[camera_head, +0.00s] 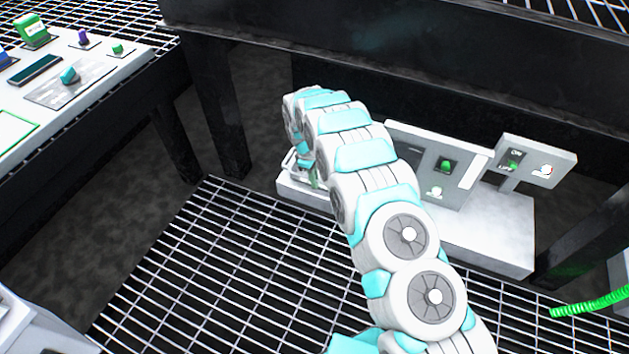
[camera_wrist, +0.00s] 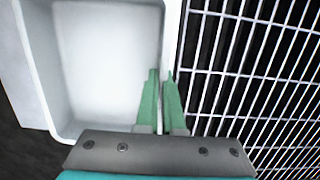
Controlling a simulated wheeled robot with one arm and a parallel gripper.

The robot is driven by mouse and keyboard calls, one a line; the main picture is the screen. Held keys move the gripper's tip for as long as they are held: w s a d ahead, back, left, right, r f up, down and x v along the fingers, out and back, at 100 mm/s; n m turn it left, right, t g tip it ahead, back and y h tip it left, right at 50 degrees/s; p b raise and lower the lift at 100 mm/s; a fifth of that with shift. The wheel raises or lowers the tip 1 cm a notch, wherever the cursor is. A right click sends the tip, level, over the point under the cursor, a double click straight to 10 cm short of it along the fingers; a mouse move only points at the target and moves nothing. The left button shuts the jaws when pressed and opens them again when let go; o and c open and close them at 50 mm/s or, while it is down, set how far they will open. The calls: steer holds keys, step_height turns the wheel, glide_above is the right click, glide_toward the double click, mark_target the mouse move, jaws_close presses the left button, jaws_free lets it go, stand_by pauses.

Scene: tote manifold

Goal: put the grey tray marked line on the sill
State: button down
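A pale grey-white tray (camera_wrist: 95,60) fills the left of the wrist view, seen from above, and its visible inside is empty. My gripper (camera_wrist: 161,78) has its two green fingers close together on the tray's right wall, one inside and one outside, with the wall between them. In the head view, a small part of the tray (camera_head: 290,167) shows beside my gripper at the left end of a low white ledge (camera_head: 490,230). My arm hides most of it. No line marking is readable, and I cannot tell whether this ledge is the sill.
Upright panels with green switches (camera_head: 445,165) stand on the ledge, right of my arm. A dark frame (camera_head: 400,60) overhangs behind. A control table (camera_head: 110,75) stands at upper left. The floor grating (camera_head: 230,270) is clear in front. A green hose (camera_head: 592,303) lies at right.

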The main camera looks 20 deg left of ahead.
steer(key=c, duration=1)
jaws_free()
steer(key=shift+f, duration=0.1)
steer(key=shift+c, duration=0.2)
steer(key=shift+a+r+p, duration=0.15)
steer(key=shift+a+r, duration=0.05)
steer(key=shift+r, duration=1.1)
steer(key=shift+a+r+p, duration=0.15)
steer(key=shift+r, duration=1.1)
steer(key=shift+a+r+p, duration=0.15)
steer(key=shift+a+r, duration=0.05)
steer(key=shift+r, duration=1.1)
